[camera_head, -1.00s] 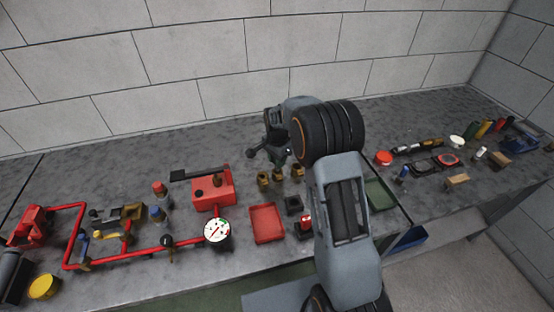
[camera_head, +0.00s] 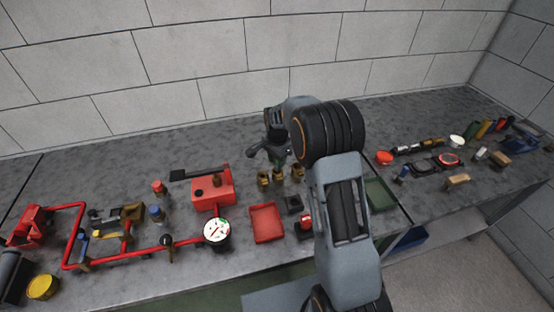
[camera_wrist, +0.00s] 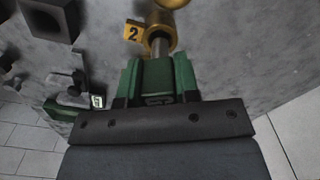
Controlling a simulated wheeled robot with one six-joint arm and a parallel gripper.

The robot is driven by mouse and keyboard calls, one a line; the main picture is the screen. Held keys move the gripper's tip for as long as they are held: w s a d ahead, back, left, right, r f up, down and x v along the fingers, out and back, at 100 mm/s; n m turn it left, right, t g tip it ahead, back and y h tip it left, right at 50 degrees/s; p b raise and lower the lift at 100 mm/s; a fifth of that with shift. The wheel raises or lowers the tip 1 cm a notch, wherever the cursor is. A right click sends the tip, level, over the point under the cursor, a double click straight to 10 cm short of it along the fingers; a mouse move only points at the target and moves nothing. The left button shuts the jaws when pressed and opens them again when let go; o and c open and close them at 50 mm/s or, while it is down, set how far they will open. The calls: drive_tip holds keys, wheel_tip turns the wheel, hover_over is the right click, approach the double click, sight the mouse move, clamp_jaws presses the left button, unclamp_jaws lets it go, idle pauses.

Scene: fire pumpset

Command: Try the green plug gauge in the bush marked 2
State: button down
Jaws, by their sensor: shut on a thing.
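My gripper (camera_wrist: 156,82) is shut on the green plug gauge (camera_wrist: 158,72), whose handle sits between the jaws in the wrist view. Its bare steel pin (camera_wrist: 159,47) points at the brass bush (camera_wrist: 162,34) beside the yellow tag marked 2 (camera_wrist: 133,33). The pin's end overlaps the bush mouth in this view; I cannot tell how far it is inside. In the head view my gripper (camera_head: 275,152) is above a row of three brass bushes (camera_head: 263,179), with the green gauge (camera_head: 282,160) partly hidden by the gripper.
A second brass bush (camera_wrist: 172,3) lies just beyond in the wrist view. A red pump box (camera_head: 212,190) stands left of the bushes. A red tray (camera_head: 266,223) and a black square block (camera_head: 293,203) are in front.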

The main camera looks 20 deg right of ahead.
sight(277, 170)
drive_tip(key=shift+f+b, duration=1.45)
drive_tip(key=shift+f, duration=0.6)
idle(1.9)
drive_tip(key=shift+r, duration=0.15)
drive_tip(key=shift+r+p, duration=2.15)
drive_tip(key=shift+r, duration=1.05)
